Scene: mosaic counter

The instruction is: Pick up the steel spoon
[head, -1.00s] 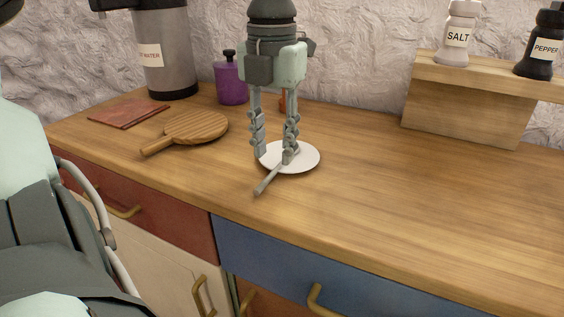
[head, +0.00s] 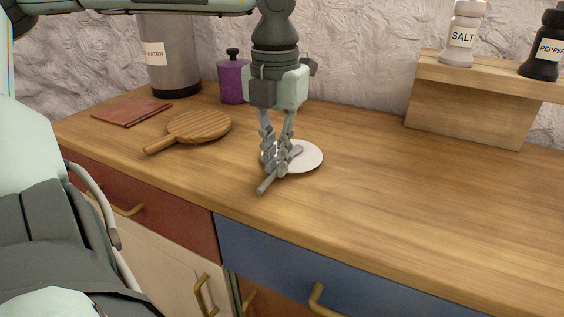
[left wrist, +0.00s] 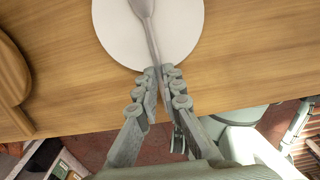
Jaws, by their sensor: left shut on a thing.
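The steel spoon (head: 265,186) lies with its bowl end over a round white plate and its handle sticking out past the plate's edge toward the counter front. In the left wrist view the spoon (left wrist: 150,33) runs down from the white plate (left wrist: 111,30) to between my fingers. The plate (head: 312,158) also shows in the head view, partly hidden behind my fingers. My left gripper (head: 277,170) points down at the plate's left edge and is shut on the spoon's handle; its fingertips (left wrist: 160,75) meet around it in the wrist view. My right gripper is not in view.
A wooden paddle board (head: 200,128), a reddish-brown flat mat (head: 132,111), a purple jar (head: 233,84) and a steel water dispenser (head: 172,60) stand left and behind. A wooden riser (head: 470,105) holds salt (head: 463,35) and pepper (head: 543,48). The counter's right side is clear.

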